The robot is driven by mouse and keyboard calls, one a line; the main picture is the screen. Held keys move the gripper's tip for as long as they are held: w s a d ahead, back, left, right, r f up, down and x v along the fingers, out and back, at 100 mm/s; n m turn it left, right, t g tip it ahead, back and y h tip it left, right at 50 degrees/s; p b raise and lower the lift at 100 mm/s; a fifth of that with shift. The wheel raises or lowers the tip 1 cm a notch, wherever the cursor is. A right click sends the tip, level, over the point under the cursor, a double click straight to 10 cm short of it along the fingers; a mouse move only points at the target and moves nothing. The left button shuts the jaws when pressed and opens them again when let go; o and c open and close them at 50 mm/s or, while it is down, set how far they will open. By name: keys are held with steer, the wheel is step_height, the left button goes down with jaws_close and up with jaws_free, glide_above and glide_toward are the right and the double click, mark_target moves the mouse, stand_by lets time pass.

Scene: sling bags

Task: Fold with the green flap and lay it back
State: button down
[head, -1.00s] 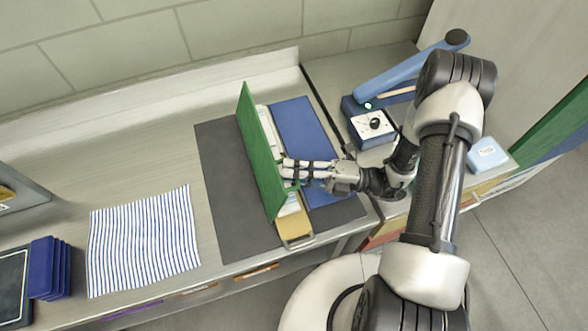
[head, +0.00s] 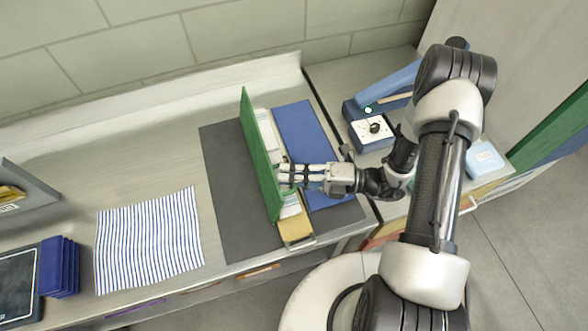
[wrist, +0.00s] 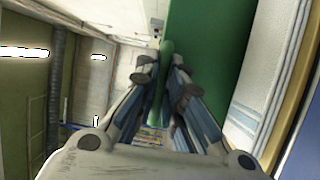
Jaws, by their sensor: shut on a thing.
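The green flap (head: 260,155) stands nearly upright along the left side of an open folder on the dark grey mat (head: 220,165). My gripper (head: 287,176) comes in from the right and is shut on the flap's edge, near its front half. In the wrist view the green flap (wrist: 208,50) runs between the two fingers of my gripper (wrist: 167,85). Right of the flap lie white papers, a yellow part (head: 296,229) with a clip at the front, and a blue panel (head: 305,140) lying flat. My fingers hide part of the papers and blue panel.
A striped blue and white sheet (head: 150,240) lies left of the mat. Dark blue items (head: 60,267) and a dark tray are at the far left. A blue lever device (head: 385,95) with a dial box (head: 372,133) stands at the right. The mat's left part is clear.

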steer(key=c, duration=1.7)
jaws_free()
steer(key=d, duration=0.4)
steer(key=s+d, duration=0.1)
steer(key=d, duration=0.7)
steer(key=shift+s+f, duration=0.2)
steer(key=shift+f, duration=0.15)
